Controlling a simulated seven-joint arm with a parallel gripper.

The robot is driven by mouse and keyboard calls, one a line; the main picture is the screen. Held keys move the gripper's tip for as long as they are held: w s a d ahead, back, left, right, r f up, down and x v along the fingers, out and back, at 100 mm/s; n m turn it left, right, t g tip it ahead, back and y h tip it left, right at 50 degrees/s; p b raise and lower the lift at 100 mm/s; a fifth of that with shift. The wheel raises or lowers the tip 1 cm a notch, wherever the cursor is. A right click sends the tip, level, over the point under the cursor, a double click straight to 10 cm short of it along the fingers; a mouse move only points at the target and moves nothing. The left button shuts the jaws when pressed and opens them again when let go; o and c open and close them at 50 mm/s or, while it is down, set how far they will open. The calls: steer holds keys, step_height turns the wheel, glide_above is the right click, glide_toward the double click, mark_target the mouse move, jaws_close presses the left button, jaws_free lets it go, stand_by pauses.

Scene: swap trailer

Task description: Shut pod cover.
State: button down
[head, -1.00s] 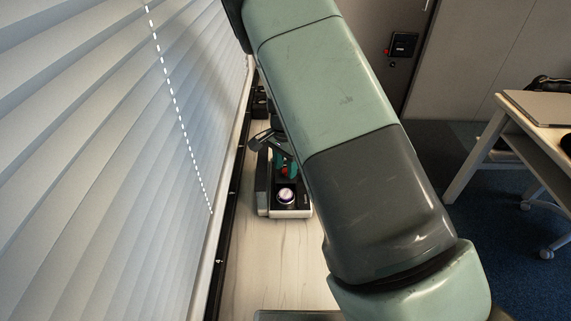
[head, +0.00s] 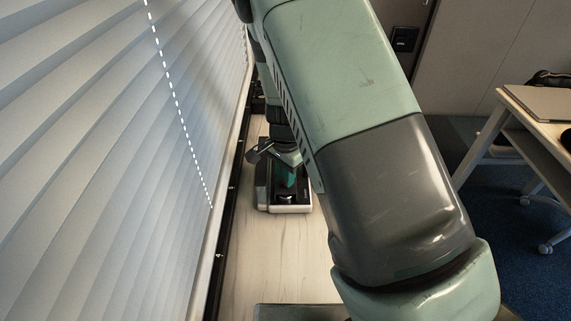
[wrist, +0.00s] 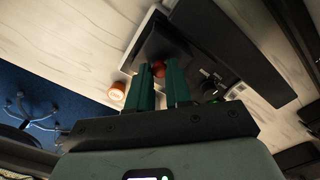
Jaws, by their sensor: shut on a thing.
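The black and white pod machine (head: 298,208) stands on the pale counter beside the blinds. It also shows at the top of the wrist view (wrist: 210,35). I cannot tell whether this piece belongs to the pod cover. In the head view my gripper (head: 287,184) is at the machine's top, partly hidden by my wrist. The cover itself is not clearly seen.
The blinds (head: 100,160) rise close on the left. The counter (head: 270,255) is clear in front of the machine. An orange-topped round thing (wrist: 117,92) is beside the machine in the wrist view. A desk (head: 535,125) stands at the right.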

steer(key=shift+s, duration=0.25)
steer(key=c, duration=1.1)
jaws_free()
steer(key=shift+o, duration=0.2)
step_height(320, 180, up, 11)
